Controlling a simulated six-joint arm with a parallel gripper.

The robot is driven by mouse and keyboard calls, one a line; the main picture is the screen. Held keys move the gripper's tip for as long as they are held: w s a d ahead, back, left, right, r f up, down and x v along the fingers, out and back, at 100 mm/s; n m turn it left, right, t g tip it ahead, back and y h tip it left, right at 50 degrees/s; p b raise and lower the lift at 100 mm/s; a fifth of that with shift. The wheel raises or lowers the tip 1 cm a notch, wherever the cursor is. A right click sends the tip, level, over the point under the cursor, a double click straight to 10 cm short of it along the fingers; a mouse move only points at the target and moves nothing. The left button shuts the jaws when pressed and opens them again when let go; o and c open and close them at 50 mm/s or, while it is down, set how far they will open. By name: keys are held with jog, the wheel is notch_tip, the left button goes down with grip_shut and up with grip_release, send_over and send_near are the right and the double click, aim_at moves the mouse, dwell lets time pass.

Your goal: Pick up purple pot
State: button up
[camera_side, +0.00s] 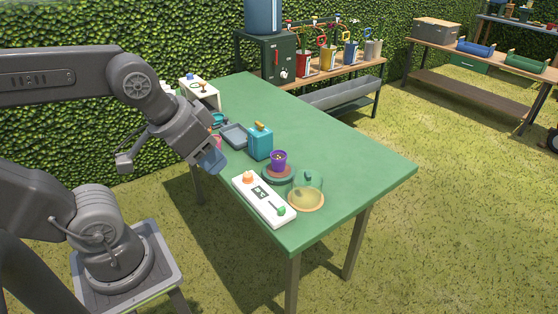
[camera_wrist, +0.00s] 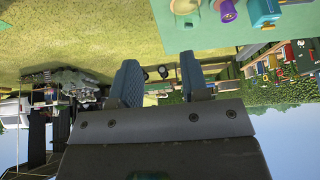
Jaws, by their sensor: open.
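The purple pot (camera_side: 278,162) stands upright on a round dark green base (camera_side: 279,176) on the green table. Something yellowish shows inside the pot. In the wrist view the pot (camera_wrist: 228,12) is at the top right, cut by the frame edge, and the picture is upside down. My gripper (camera_side: 215,160) is at the table's left edge, apart from the pot and to its left. In the wrist view its two blue finger pads (camera_wrist: 160,82) stand apart with nothing between them.
A teal box-shaped container (camera_side: 260,142) stands just behind the pot. A white panel (camera_side: 263,199) with an orange and a green knob lies in front. A clear dome on a wooden plate (camera_side: 306,192) is close on the right. A grey tray (camera_side: 235,135) lies behind. The table's right part is clear.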

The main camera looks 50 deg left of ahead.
jog(key=o, duration=0.8)
jog(key=shift+o, duration=0.2)
jog(key=n+g+y, duration=0.2)
jog(key=n+g, duration=0.1)
jog(key=n, duration=0.6)
send_over(279, 157)
jog(key=s+d, duration=0.3)
jog(key=d, duration=0.1)
notch_tip(279, 157, down, 15)
jog(key=shift+n+y, duration=0.3)
jog(key=x, duration=0.8)
jog(key=shift+s+a+f, duration=0.15)
jog(key=shift+a, duration=0.2)
jog(key=shift+x, duration=2.85)
